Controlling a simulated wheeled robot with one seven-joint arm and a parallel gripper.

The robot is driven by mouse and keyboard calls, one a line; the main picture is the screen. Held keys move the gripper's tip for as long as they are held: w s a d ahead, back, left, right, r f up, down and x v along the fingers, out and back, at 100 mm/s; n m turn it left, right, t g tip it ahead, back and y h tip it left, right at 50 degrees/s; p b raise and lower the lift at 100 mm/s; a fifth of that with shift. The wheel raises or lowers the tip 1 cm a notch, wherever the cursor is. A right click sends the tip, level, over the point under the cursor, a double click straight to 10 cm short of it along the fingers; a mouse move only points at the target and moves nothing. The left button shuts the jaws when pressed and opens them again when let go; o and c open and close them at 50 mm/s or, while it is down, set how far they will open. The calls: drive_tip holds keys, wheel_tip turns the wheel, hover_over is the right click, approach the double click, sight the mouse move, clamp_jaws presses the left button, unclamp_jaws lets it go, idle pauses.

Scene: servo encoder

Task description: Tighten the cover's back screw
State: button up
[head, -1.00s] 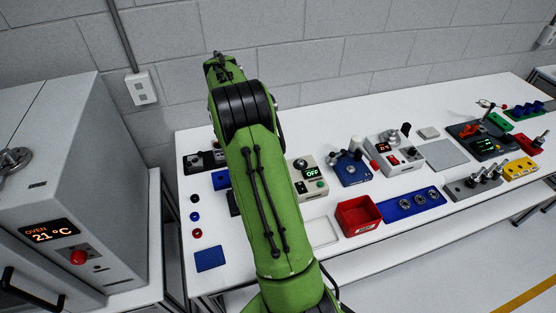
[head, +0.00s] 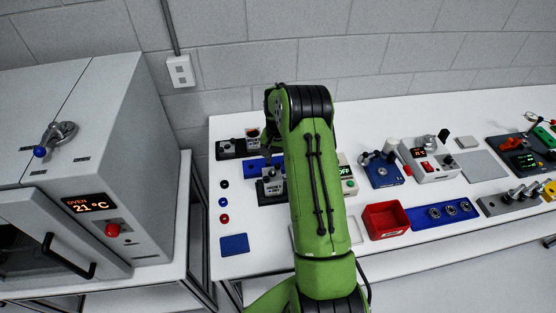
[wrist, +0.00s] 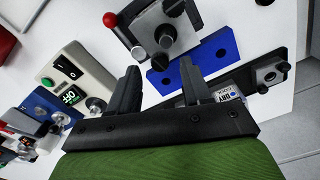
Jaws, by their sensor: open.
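My gripper (wrist: 160,72) is open and empty in the wrist view, its two black fingers apart over the bench. A blue plate (wrist: 218,52) with dark holes lies just beyond the fingertips. Beyond it stands a grey block fixture (wrist: 150,22) with a metal knob and a red-ball lever. A black fixture (wrist: 285,62) with a small knob and a label runs behind my right finger. In the head view the black fixture (head: 230,149) is at the back left and the blue plate (head: 253,171) in front of it. I cannot make out a cover or its back screw.
A pale control box (wrist: 68,77) with a switch and green button stands left in the wrist view. In the head view, coloured rings and a blue pad (head: 234,244) lie at the bench's left. A red bin (head: 386,220) is to the right. The oven (head: 95,170) stands left.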

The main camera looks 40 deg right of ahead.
drive_tip(key=shift+f, duration=0.9)
drive_tip(key=shift+c, duration=0.2)
clamp_jaws()
